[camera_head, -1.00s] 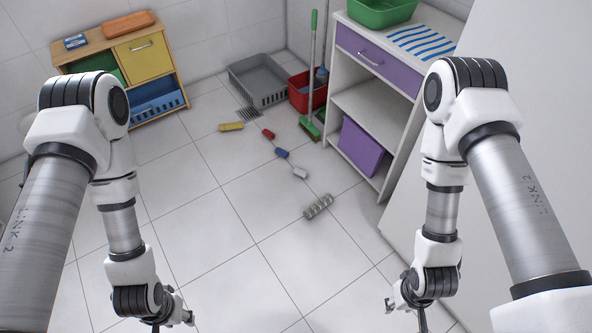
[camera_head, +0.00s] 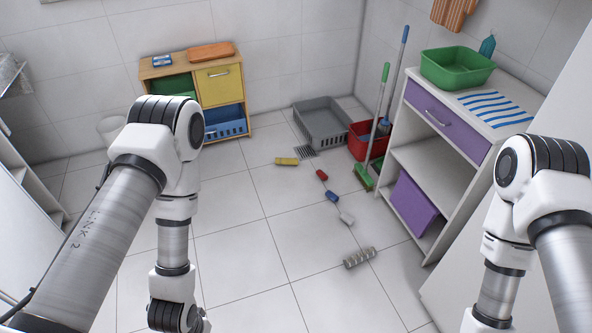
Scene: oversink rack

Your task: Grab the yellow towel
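I cannot make out a yellow towel for certain. A small yellow item (camera_head: 287,161) lies flat on the floor; it is too small to tell what it is. A blue-and-white striped cloth (camera_head: 497,107) lies on the counter at the right. The wrist end of my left gripper (camera_head: 202,320) shows at the bottom edge, far from all of these; its fingertips are cut off. My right gripper is below the view.
A wooden cabinet (camera_head: 161,94) with a yellow drawer (camera_head: 219,85) stands at the back left. A grey crate (camera_head: 325,128), red bucket (camera_head: 358,147), brooms and a grey roller (camera_head: 359,257) are on the floor. A green basin (camera_head: 456,72) sits on the counter. The middle floor is mostly clear.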

